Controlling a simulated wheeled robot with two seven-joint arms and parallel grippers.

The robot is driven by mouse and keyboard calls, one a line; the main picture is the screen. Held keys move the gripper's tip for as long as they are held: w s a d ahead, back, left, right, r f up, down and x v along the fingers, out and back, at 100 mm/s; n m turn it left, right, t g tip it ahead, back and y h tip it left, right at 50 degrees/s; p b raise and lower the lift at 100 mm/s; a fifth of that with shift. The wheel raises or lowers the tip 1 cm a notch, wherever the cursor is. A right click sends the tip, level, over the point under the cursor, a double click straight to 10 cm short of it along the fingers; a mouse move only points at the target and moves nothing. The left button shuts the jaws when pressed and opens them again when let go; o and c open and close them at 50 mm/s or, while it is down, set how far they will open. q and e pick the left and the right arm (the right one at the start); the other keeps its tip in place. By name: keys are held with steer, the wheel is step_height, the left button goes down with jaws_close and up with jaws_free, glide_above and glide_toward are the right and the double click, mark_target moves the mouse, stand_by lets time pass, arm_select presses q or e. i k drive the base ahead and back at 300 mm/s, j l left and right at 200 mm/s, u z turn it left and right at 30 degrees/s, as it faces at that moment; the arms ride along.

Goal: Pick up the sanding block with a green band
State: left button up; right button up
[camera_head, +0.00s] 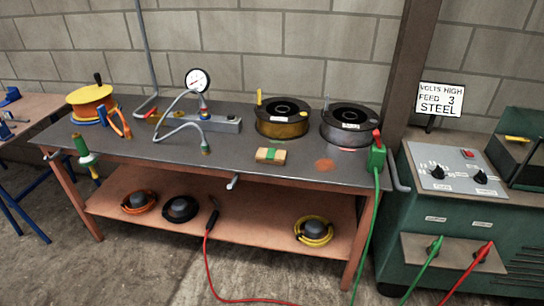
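The sanding block (270,156) is a small tan block with a green band around its middle. It lies on the grey workbench top (230,152), near the front edge and right of the middle. Nothing covers it. Neither of my grippers shows in the head view.
Behind the block stand two wire spools (283,118) and (350,124) as a second spool. A gauge (198,82) with a hose is left of it, and a green clamp (376,155) hangs at the right edge. A green machine (460,210) stands right. Cables cross the floor.

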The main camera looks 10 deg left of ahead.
mark_target(270, 155)
steer(key=i+l+u, duration=0.35)
steer(key=i+l, duration=0.2)
steer(key=i+l+u, duration=0.3)
steer(key=i+l, duration=0.3)
steer(key=l, duration=0.15)
